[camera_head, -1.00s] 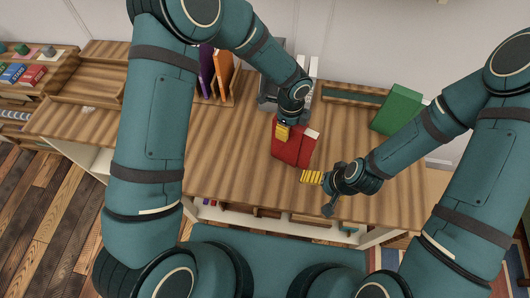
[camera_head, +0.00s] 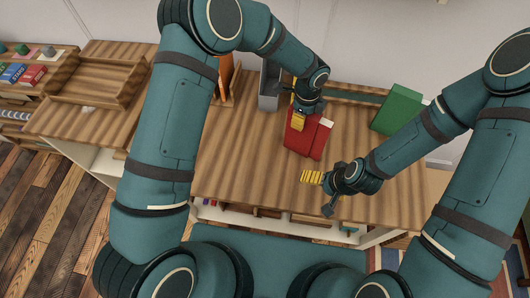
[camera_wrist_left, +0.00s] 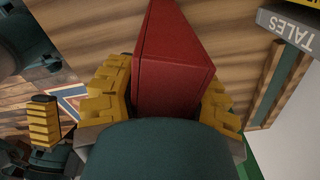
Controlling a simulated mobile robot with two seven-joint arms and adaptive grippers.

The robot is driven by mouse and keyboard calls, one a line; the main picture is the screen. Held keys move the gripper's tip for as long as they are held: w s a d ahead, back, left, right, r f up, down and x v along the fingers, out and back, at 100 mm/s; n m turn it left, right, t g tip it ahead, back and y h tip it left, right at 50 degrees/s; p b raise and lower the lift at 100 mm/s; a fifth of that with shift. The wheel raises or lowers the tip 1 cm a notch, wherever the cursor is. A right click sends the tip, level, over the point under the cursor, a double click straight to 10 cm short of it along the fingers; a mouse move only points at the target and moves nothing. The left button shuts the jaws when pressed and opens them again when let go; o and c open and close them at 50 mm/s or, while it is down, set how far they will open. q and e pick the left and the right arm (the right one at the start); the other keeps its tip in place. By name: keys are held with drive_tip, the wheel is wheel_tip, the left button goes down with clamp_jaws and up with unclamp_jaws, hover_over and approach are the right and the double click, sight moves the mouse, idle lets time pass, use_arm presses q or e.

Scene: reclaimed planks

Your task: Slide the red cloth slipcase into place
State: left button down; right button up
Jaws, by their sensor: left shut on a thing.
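The red cloth slipcase (camera_head: 306,139) is in my left gripper (camera_head: 299,119), above or on the plank tabletop; its contact with the top is unclear. A pale patch shows at its upper right corner. In the left wrist view the red slipcase (camera_wrist_left: 172,65) stands between the yellow finger pads of my left gripper (camera_wrist_left: 165,100), which is shut on it. My right gripper (camera_head: 322,193) is apart from the slipcase, nearer the front edge, with its fingers spread and nothing between them.
A green box (camera_head: 399,110) stands at the back right. A wooden tray (camera_head: 98,82) is at the left. A grey volume marked TALES (camera_wrist_left: 289,27) shows in the wrist view.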

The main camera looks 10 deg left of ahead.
use_arm(q)
drive_tip(key=shift+w+d, duration=1.9)
drive_tip(key=shift+w, duration=0.25)
drive_tip(key=shift+c, duration=1.1)
unclamp_jaws()
wheel_tip(320, 180, up, 7)
drive_tip(key=p, duration=0.3)
drive_tip(key=shift+o, duration=1.1)
